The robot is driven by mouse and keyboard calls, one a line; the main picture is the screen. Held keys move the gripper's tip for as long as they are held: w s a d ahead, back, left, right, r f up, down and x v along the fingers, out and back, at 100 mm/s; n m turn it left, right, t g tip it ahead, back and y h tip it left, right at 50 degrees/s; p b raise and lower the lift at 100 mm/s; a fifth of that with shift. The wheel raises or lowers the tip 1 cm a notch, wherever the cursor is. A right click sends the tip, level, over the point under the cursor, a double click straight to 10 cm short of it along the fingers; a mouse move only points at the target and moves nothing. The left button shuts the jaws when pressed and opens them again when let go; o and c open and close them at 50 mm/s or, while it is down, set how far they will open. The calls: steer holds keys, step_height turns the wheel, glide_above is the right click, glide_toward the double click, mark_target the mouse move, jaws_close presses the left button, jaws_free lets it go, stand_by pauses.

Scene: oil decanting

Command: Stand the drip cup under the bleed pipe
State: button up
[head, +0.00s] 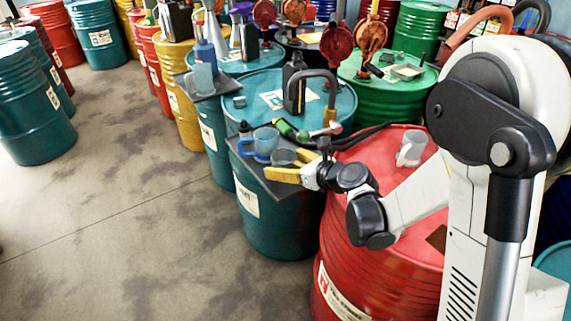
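My gripper (285,167) has yellow fingers and reaches left over a dark shelf (258,178) at the front of a teal drum (275,222). A small grey cup (282,157) shows between the fingers. I cannot tell whether the fingers press on it. A blue mug (264,143) stands just left and behind it. A grey hooked pipe (318,76) rises above the teal drum's top, its end pointing down. It looks like the bleed pipe. The view does not label the drip cup. A pale cup (411,150) stands on the red drum (345,235).
A dark hose (365,133) crosses toward the red drum. A green drum (392,95) stands behind. The concrete floor (120,200) at the left is clear.

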steer(key=c, duration=1.1)
steer(key=shift+r, duration=0.15)
steer(key=shift+r, duration=0.25)
step_height(320, 180, up, 3)
steer(key=p, duration=0.2)
steer(key=shift+r+p, duration=0.2)
steer(key=shift+p, duration=0.15)
steer(key=s+d, duration=1.2)
steer(key=s, duration=0.1)
steer(key=w+d+r+m+t+h, duration=0.2)
steer(key=w+d+r+m+h, duration=0.3)
steer(key=w+d, duration=0.1)
steer(key=shift+d+t+b, duration=0.3)
steer(key=shift+d+b, duration=0.05)
steer(key=shift+b, duration=0.05)
